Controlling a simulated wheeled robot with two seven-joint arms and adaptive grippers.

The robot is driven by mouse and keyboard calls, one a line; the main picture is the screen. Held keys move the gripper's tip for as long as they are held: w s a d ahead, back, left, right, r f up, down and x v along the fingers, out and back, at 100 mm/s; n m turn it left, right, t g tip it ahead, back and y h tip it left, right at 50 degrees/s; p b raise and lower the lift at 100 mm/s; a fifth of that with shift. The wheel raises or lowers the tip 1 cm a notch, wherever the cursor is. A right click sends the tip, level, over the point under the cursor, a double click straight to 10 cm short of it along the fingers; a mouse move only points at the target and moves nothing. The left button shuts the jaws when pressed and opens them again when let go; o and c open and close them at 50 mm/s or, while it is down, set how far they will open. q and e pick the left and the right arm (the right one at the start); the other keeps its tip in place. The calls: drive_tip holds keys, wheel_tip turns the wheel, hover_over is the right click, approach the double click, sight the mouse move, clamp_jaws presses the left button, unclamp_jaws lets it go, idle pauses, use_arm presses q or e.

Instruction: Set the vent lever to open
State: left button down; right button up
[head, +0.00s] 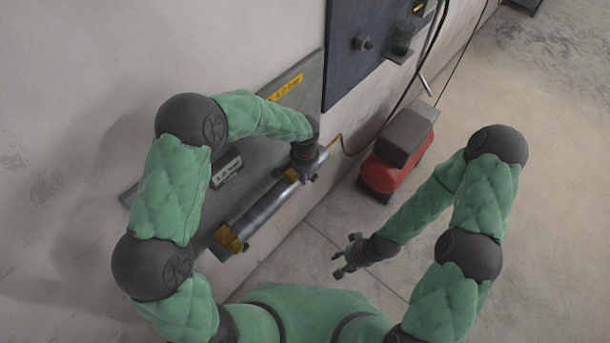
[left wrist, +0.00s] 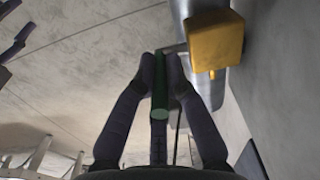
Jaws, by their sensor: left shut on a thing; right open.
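My left gripper (head: 306,172) is at the upper right end of a metal cylinder (head: 262,206) mounted along the wall panel. In the left wrist view its fingers (left wrist: 163,62) are shut on a green rod (left wrist: 160,95), which I take to be the vent lever's handle. The rod lies lengthwise between the fingers. In the head view the lever is hidden by my gripper, and I cannot tell its set position. A yellow block (left wrist: 214,40) on the cylinder sits just right of the fingers. My right gripper (head: 344,262) is open and empty, low over the floor.
A grey wall panel (head: 285,125) carries a yellow label (head: 286,87) and a pale label (head: 227,172). A dark panel (head: 345,75) with a knob (head: 363,42) is farther along. A red machine (head: 385,172) stands on the floor by the wall. Open floor lies right.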

use_arm(q)
drive_tip(key=shift+s+a+f+t+h+b, duration=0.25)
drive_tip(key=shift+t+h+b, duration=0.55)
drive_tip(key=shift+b, duration=0.95)
drive_tip(key=shift+s+a+t+h+b, duration=0.2)
drive_tip(key=shift+s+t+h+b, duration=0.3)
drive_tip(key=shift+t+b, duration=0.85)
drive_tip(key=shift+s+a+f+t+h+b, duration=0.2)
drive_tip(key=shift+t+h+b, duration=0.45)
drive_tip(key=shift+b, duration=1.45)
drive_tip(key=shift+r, duration=0.1)
drive_tip(key=c, duration=1.6)
unclamp_jaws()
drive_tip(key=shift+v, duration=6.05)
